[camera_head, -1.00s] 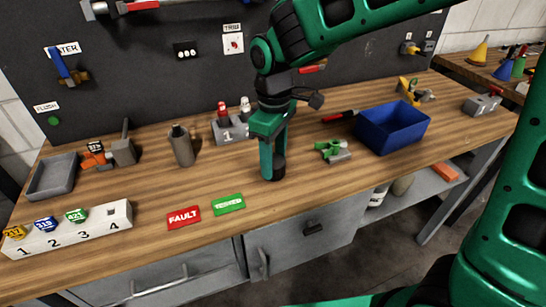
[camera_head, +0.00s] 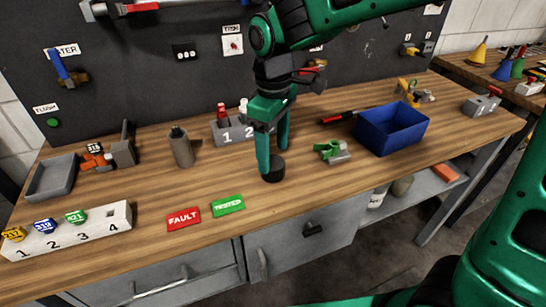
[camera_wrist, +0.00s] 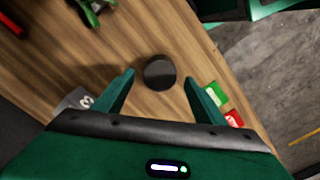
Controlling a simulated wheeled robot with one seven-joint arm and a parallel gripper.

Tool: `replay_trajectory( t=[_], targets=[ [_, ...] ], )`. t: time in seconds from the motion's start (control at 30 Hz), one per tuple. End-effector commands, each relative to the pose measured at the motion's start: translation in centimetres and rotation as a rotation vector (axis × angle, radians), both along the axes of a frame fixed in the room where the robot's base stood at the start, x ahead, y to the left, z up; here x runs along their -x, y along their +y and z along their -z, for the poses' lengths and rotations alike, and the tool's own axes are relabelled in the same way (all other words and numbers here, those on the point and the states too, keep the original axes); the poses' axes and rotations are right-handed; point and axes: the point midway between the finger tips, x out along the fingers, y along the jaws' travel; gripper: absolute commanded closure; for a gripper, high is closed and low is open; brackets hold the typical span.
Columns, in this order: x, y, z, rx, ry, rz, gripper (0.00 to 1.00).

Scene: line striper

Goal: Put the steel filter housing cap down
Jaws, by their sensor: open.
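The filter housing cap is a dark, round, short cylinder (camera_head: 274,169). It stands on the wooden bench top behind the green tested card. In the wrist view the cap (camera_wrist: 160,72) lies between and just beyond the fingertips, with a gap on either side. My gripper (camera_head: 274,160) is open, its green fingers pointing down around the cap's place. In the head view one finger hides part of the cap's left side. The wrist view also shows both fingers of my gripper (camera_wrist: 160,78) spread apart and empty.
A red fault card (camera_head: 183,219) and a green tested card (camera_head: 228,205) lie in front. A numbered grey block (camera_head: 228,131) stands behind my gripper. A small green-and-grey part (camera_head: 333,152) and a blue bin (camera_head: 392,128) are to the right. A grey bottle (camera_head: 181,148) stands left.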

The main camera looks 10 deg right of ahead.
Motion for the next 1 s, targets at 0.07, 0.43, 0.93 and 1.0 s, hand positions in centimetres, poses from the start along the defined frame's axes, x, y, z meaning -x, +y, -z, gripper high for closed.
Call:
replay_trajectory(
  t=[0.07,0.43,0.93,1.0],
  targets=[
    [-0.1,0.0,-1.8,-0.003,-0.004,0.001,0.35],
    [-0.1,0.0,-7.7,-0.001,-0.001,0.000,0.35],
    [-0.1,-1.6,-8.6,0.002,-0.003,0.046,0.35],
    [-0.2,-4.2,-8.3,0.005,-0.004,0.125,0.35]
  ],
)
